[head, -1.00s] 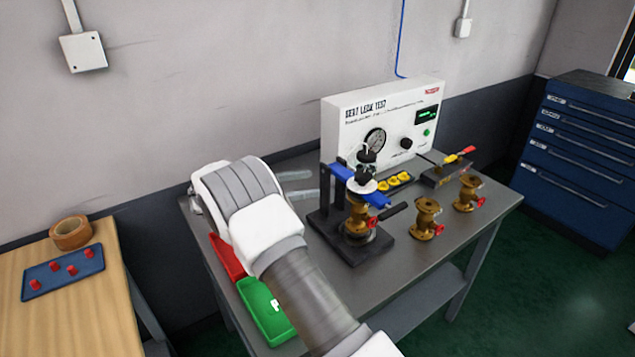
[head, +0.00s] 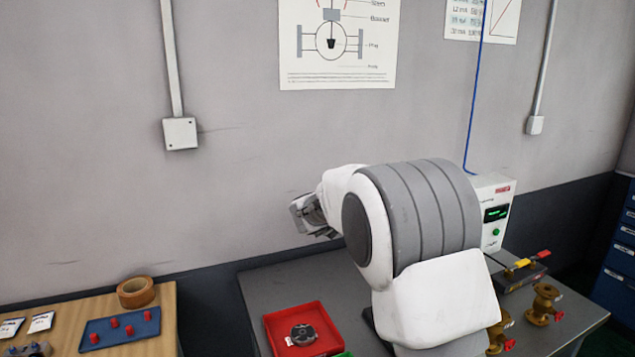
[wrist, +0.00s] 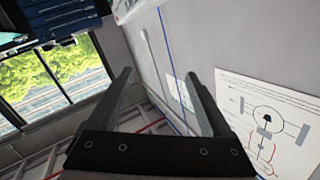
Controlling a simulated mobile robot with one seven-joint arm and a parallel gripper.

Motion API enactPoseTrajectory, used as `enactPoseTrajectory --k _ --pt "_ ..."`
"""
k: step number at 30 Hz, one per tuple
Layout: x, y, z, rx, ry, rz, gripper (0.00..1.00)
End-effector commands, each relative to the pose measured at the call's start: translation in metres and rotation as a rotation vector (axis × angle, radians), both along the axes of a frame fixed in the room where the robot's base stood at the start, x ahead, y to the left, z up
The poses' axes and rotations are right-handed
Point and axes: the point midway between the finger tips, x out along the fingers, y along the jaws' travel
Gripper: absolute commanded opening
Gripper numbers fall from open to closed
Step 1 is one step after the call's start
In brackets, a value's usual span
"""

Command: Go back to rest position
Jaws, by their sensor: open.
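My gripper (wrist: 160,92) is open and empty in the wrist view, its two dark fingers spread apart with nothing between them. It faces the wall with a window and a poster. In the head view, my gripper (head: 312,215) shows small at the left end of my raised arm, in front of the grey wall and above the back of the grey metal table (head: 262,290).
A red tray (head: 272,325) holding a dark round part (head: 303,334) sits on the table below my arm. Brass valves (head: 541,303) stand at the right. A wooden table (head: 70,318) at left carries a tape roll (head: 136,292) and a blue tray (head: 120,332). A poster (head: 338,40) hangs above.

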Motion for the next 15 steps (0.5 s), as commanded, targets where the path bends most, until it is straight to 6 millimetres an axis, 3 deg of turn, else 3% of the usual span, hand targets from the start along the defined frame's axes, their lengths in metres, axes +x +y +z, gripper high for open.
enactPoseTrajectory --k 1,6,11,15 --pt "-0.002 0.000 0.020 0.013 -0.013 0.066 0.83" --pt "-0.014 0.016 0.064 0.044 -0.012 0.308 0.83" --pt "-0.045 0.033 0.090 0.060 0.036 0.517 0.83" --pt "-0.084 0.048 0.099 0.066 0.115 0.680 0.83"
